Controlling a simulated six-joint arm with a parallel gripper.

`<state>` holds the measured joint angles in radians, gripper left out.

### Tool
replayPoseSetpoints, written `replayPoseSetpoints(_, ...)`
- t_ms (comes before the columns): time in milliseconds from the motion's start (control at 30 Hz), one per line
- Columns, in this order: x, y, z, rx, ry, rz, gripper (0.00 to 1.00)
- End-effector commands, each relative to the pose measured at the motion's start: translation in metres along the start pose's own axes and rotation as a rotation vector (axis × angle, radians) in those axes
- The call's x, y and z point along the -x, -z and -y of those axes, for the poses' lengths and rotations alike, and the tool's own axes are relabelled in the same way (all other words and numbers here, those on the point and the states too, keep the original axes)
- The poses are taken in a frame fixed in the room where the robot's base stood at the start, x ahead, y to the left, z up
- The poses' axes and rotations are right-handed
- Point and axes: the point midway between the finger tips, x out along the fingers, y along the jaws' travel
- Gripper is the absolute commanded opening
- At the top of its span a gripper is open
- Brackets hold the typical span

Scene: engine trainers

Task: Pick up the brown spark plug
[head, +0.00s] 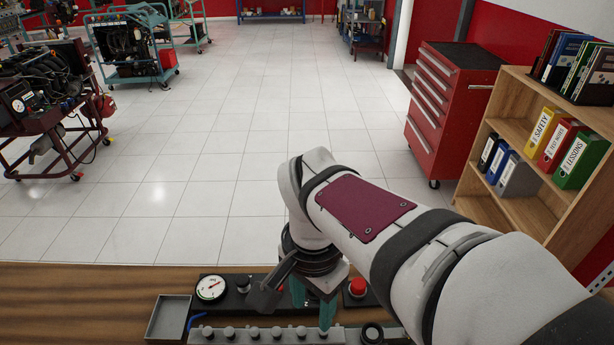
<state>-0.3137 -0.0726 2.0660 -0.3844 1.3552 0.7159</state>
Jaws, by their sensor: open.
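My gripper (312,315) hangs at the front of the wooden bench, with its teal fingers apart and pointing down. It is over the back edge of a grey rail (238,340), near the rail's right part. I cannot make out a brown spark plug anywhere. My arm covers the bench to the right of the gripper, and the bottom edge of the picture cuts off the rail.
The bench's left part is clear. A red tool cabinet (440,110) and a bookshelf (535,215) stand beyond, right.

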Motion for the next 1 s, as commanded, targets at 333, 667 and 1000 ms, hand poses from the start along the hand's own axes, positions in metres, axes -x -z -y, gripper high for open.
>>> replayPoseSetpoints(333, -0.087, -0.001, -0.003, -0.001, -0.004, 0.003, 0.52)
replayPoseSetpoints(667, -0.141, -0.004, -0.009, -0.002, -0.003, 0.003, 0.52)
replayPoseSetpoints(1000, -0.145, -0.004, -0.009, -0.002, 0.001, 0.000, 0.37)
